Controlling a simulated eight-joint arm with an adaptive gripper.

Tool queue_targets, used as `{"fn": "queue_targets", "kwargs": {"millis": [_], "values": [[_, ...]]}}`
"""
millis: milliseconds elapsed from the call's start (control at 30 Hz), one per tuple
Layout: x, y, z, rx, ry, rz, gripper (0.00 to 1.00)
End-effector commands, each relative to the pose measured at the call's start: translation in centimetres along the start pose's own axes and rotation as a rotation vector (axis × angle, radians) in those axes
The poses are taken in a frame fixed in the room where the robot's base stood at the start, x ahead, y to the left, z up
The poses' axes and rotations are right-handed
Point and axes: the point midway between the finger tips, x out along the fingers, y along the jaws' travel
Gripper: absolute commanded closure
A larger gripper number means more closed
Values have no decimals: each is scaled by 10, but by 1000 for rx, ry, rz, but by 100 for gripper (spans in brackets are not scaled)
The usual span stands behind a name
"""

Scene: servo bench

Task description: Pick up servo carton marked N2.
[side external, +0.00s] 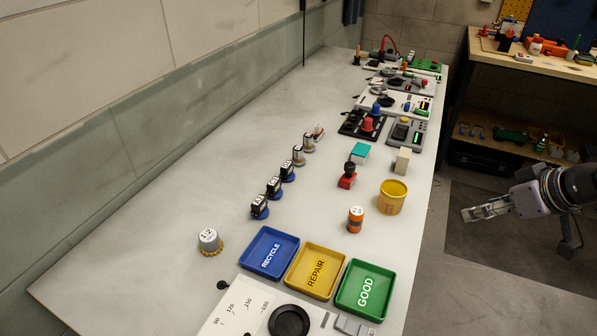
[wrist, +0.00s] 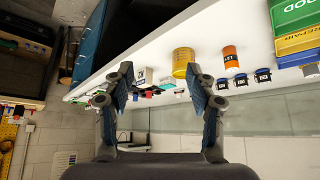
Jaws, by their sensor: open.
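A row of small upright labelled blocks runs along the bench's wall side in the side view. Farther along stand two paler ones (side external: 298,155), (side external: 309,142). Dark labelled blocks (wrist: 264,75) also show at the right of the wrist view. My gripper (side external: 465,215) is open and empty, off the bench's right edge; its spread fingers show in the wrist view (wrist: 160,75).
Blue (side external: 249,264), yellow (side external: 295,290) and green (side external: 343,305) trays lie at the near end. A yellow tub (side external: 392,197), orange cylinder (side external: 355,220), red-black item (side external: 347,176), teal box (side external: 359,152) and beige block (side external: 403,160) stand between my gripper and the row.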

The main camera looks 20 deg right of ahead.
Motion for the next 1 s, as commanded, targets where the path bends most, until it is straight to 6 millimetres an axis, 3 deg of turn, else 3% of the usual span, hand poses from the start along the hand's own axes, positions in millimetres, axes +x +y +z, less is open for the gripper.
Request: {"fn": "queue_targets", "kwargs": {"millis": [167,267,467,667,1000], "values": [[0,0,-4,-27,-4,2,43],[-1,1,-16,-127,-19,8,43],[5,5,-63,-537,-90,24,43],[24,9,-112,-993,-178,14,43],[85,12,-181,-1751,-343,-82,43]]}}
